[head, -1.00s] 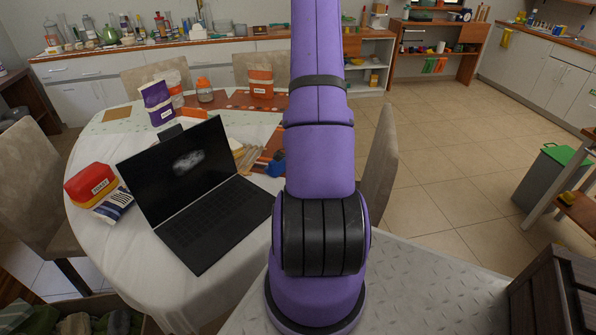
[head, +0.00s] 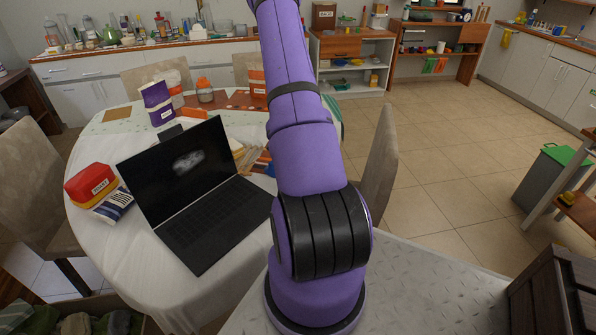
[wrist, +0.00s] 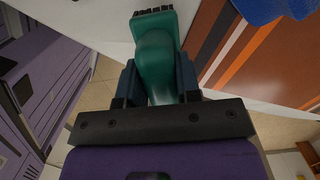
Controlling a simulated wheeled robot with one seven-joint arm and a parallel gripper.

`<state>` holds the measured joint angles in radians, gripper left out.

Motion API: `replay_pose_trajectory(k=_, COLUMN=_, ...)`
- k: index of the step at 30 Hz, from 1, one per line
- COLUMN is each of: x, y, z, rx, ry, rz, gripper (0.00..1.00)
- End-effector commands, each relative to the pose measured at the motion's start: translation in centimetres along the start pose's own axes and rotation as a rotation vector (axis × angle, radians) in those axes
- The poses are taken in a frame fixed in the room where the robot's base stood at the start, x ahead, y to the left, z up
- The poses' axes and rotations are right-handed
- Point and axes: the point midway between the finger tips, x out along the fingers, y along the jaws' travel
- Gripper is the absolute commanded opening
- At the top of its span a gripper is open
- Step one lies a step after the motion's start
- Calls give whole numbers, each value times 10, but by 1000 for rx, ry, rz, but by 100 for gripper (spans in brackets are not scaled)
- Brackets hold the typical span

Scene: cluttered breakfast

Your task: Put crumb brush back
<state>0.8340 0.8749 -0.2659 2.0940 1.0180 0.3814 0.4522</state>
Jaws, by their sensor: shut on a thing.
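The crumb brush (wrist: 155,50) shows in the wrist view as a teal-green body with a dark bristle block at its far end. My gripper (wrist: 158,78) is shut on it, with one dark finger on each side of its body. The white tablecloth and a striped orange, brown and white mat (wrist: 225,50) lie behind the brush. I cannot tell how high it is above the table. In the head view my gripper and the brush are not visible; only my purple arm shows.
The table (head: 150,255) holds an open laptop (head: 180,180), a red-topped sugar bag (head: 92,185), a purple bag (head: 157,103) and other clutter. A chair (head: 378,165) stands at its right side. A blue thing (wrist: 270,10) sits at the wrist view's top right.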

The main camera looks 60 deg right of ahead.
Motion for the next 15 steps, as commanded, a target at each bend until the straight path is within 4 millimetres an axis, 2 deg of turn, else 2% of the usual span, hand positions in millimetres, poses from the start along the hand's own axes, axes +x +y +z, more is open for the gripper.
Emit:
replay_pose_trajectory(k=2, x=6, y=0, z=-1, rx=1, ry=0, rz=0, gripper=0)
replay_pose_trajectory(k=15, x=11, y=0, z=-2, rx=0, ry=0, rz=-1, gripper=0)
